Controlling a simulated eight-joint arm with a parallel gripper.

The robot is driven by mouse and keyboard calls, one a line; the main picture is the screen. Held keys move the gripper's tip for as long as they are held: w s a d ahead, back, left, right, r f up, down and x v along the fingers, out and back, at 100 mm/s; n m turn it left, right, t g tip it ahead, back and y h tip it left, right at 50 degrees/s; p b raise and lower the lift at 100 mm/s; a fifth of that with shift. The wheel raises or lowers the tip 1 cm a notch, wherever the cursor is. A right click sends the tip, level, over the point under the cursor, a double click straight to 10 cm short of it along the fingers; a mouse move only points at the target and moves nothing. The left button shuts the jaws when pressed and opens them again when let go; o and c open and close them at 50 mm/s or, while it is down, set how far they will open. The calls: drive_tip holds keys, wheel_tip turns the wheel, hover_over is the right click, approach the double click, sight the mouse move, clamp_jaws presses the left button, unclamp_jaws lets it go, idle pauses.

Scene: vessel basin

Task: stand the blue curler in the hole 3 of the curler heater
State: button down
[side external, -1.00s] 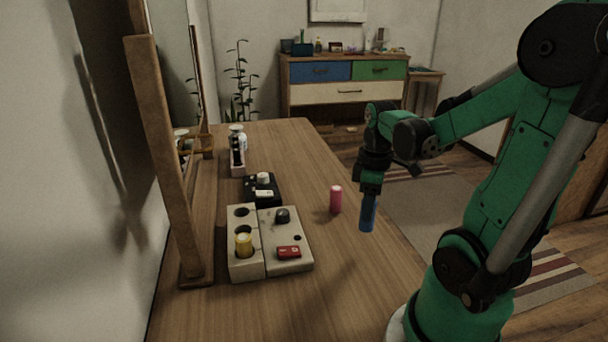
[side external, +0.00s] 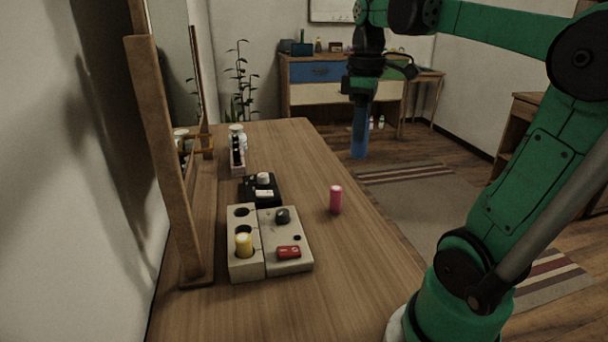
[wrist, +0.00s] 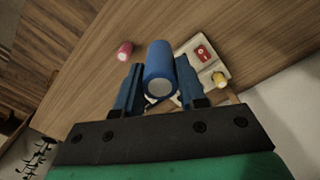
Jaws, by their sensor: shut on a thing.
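My gripper (side external: 361,98) is shut on the blue curler (side external: 359,140), which hangs upright below it, high above the table's right edge. In the wrist view the blue curler (wrist: 159,72) sits between the two blue fingers of my gripper (wrist: 160,92). The curler heater (side external: 267,268) stands on the table, well to the left of and below the curler. Its left block shows round holes; a yellow curler (side external: 243,244) stands in one, and the hole at the far end (side external: 241,212) looks empty. I cannot read any hole numbers.
A pink curler (side external: 336,200) stands on the table right of the heater. A black device (side external: 262,190) and a small bottle holder (side external: 237,160) sit behind the heater. A wooden-framed mirror (side external: 165,150) stands at the left. The table's right front is clear.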

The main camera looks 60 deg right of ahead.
drive_tip(key=w+a+f, duration=0.4)
drive_tip(key=w+f, duration=0.1)
drive_tip(key=w, duration=0.6)
drive_tip(key=w+a+f, duration=0.4)
drive_tip(key=w+f, duration=0.2)
drive_tip(key=w, duration=0.5)
drive_tip(key=f, duration=0.7)
drive_tip(key=shift+s, duration=0.25)
drive_tip(key=shift+f, duration=0.2)
drive_tip(key=c, duration=0.5)
unclamp_jaws()
